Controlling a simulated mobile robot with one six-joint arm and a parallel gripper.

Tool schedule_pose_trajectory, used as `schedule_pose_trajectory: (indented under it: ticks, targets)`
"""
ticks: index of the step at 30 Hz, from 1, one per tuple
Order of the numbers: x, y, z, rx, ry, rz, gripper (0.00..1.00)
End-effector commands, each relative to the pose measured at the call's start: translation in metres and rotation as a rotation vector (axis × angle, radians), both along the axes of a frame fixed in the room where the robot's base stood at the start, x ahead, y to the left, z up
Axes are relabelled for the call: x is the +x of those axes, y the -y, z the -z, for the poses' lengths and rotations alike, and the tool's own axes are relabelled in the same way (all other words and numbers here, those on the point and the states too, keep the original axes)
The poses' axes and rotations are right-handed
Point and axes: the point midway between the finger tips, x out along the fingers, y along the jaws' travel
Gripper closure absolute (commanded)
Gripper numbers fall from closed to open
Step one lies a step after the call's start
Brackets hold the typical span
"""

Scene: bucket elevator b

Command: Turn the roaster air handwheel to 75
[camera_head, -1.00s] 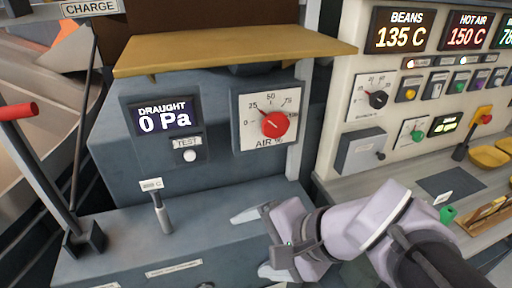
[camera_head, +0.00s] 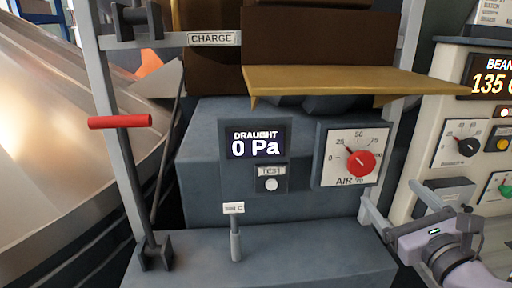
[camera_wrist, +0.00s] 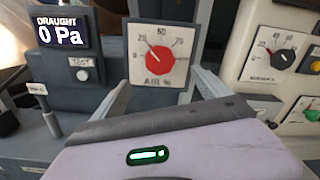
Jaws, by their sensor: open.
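The roaster air handwheel (camera_head: 361,163) is a round red knob on a white dial marked AIR %. Its dark pointer leans up and left, near the 25 mark. The handwheel also shows in the wrist view (camera_wrist: 153,68), unobstructed above my gripper. My gripper (camera_head: 388,189) is open and empty, at the lower right of the dial in the head view. In the wrist view its two fingers (camera_wrist: 162,80) point toward the dial, one on each side below the handwheel. They appear apart from the handwheel.
A draught display (camera_head: 256,145) reading 0 Pa and a TEST button (camera_head: 271,184) sit left of the dial. A yellow ledge (camera_head: 320,80) juts out above. A short lever (camera_head: 235,242) stands below left. A red-handled lever (camera_head: 120,122) is farther left. The control panel (camera_head: 450,110) is at right.

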Motion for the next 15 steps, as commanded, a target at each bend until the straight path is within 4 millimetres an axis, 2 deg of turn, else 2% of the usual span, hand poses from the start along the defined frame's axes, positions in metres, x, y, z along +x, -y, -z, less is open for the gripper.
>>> schedule_pose_trajectory:
  ticks: [1,3,5,8,12,15]
  targets:
    - [0.009,-0.002,-0.011,0.009,-0.006,-0.009,0.14]
    - [0.021,-0.002,-0.014,0.01,-0.006,-0.011,0.14]
    - [0.03,-0.003,-0.013,0.008,-0.009,-0.007,0.14]
    - [0.058,-0.004,-0.012,0.005,-0.009,-0.009,0.14]
    - [0.097,-0.005,0.001,-0.005,-0.002,-0.007,0.14]
    - [0.119,-0.005,0.001,-0.005,-0.003,-0.006,0.14]
